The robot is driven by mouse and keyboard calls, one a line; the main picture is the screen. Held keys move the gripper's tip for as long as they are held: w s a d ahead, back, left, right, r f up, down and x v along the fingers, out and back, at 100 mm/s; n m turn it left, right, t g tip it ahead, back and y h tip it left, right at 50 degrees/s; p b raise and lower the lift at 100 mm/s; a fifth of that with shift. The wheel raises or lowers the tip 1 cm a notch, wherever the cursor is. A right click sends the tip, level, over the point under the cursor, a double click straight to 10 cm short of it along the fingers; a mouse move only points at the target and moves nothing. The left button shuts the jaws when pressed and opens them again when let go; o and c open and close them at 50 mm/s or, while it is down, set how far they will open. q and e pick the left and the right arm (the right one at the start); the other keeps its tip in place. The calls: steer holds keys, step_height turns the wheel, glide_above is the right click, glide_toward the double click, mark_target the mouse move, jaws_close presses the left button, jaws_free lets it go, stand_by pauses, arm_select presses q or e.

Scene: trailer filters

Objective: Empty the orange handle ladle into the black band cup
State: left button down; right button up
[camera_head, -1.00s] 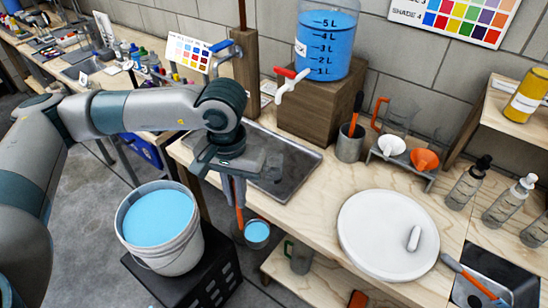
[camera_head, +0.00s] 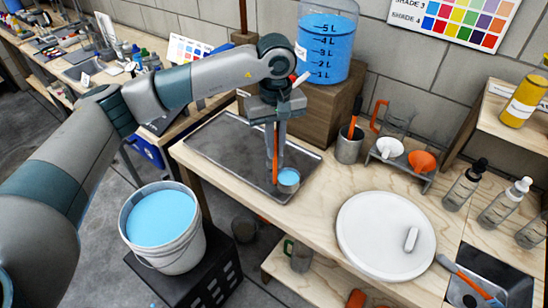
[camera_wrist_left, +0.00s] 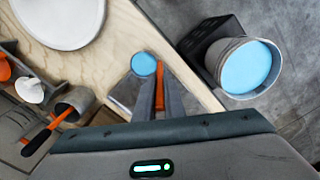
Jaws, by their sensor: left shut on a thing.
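My left gripper (camera_head: 276,160) points down and is shut on the upright orange handle (camera_head: 276,150) of the ladle. The ladle bowl (camera_head: 288,181) holds blue liquid and shows over the front right part of the metal tray; whether it touches the tray I cannot tell. In the left wrist view the bowl (camera_wrist_left: 144,64) and orange handle (camera_wrist_left: 161,88) are at the fingertips. A small dark cup (camera_head: 244,229) shows low beside the black crate; I cannot make out a black band on it. My right gripper is not in view.
A white bucket (camera_head: 194,247) of blue liquid stands on a black crate (camera_head: 203,292). The metal tray (camera_head: 215,140) lies on the wooden bench. A blue tank (camera_head: 327,50) sits on a wooden block behind. A grey mug (camera_head: 348,150) and white round plate (camera_head: 370,250) stand right.

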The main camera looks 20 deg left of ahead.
arm_select(q)
steer(key=w+d+n+p, duration=0.2)
steer(key=w+n, duration=0.6)
steer(key=w+d+n+p, duration=0.3)
steer(key=w+n, duration=0.5)
steer(key=shift+d+p, duration=0.3)
